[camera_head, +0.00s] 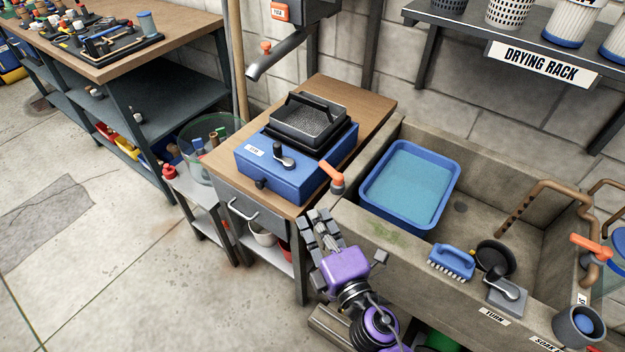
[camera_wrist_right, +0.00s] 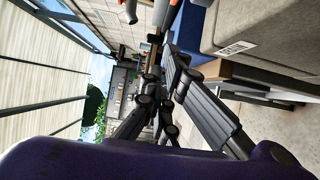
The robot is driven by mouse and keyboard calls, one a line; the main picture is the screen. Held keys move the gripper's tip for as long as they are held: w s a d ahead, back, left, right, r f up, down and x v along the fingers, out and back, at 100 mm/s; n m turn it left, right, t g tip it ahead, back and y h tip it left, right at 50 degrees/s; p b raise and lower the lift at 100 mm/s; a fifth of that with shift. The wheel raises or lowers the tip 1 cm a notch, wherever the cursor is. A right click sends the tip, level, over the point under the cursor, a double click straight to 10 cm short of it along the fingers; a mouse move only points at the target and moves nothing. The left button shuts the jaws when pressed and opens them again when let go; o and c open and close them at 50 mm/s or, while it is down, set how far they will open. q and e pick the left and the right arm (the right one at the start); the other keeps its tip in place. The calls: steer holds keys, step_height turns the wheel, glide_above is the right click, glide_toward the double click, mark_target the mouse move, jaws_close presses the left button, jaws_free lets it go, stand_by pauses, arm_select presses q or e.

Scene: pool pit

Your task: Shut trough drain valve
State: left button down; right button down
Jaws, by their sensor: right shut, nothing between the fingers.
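The concrete trough (camera_head: 410,262) stands at the right in the head view. An orange lever handle (camera_head: 332,176) sits near its left end, beside the wooden cabinet. Another orange lever (camera_head: 591,246) is on the copper pipe at the trough's right end. I cannot tell from a label which one is the drain valve. My right gripper (camera_head: 320,228) is shut and empty, just below the left orange lever and apart from it, by the trough's front left corner. In the wrist view its dark fingers (camera_wrist_right: 160,75) come together, with the trough (camera_wrist_right: 270,35) to the right. My left gripper is out of view.
A blue basin (camera_head: 366,197) of water sits in the trough. A blue brush (camera_head: 451,262), a black round pan and a grey lever block (camera_head: 507,296) are along the front rim. A blue box (camera_head: 285,183) stands on the wooden cabinet. Open floor lies at the left.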

mark_target(299, 186)
steer(key=shift+w, duration=0.15)
steer(key=p+x, duration=0.1)
steer(key=x, duration=0.9)
steer(key=shift+w+d, duration=0.1)
steer(key=shift+w, duration=0.05)
steer(key=shift+w+d, duration=0.3)
steer(key=shift+d, duration=0.25)
steer(key=shift+w+d, duration=0.35)
steer(key=shift+d, duration=0.25)
steer(key=shift+w+d, duration=0.3)
steer(key=shift+d, duration=0.15)
steer(key=shift+w+m+h, duration=0.15)
steer(key=shift+m+h, duration=0.25)
steer(key=shift+h, duration=0.2)
steer(key=shift+w+m+t+h+b, duration=0.2)
steer(key=shift+m+t+h+b, duration=0.2)
steer(key=shift+b, duration=0.05)
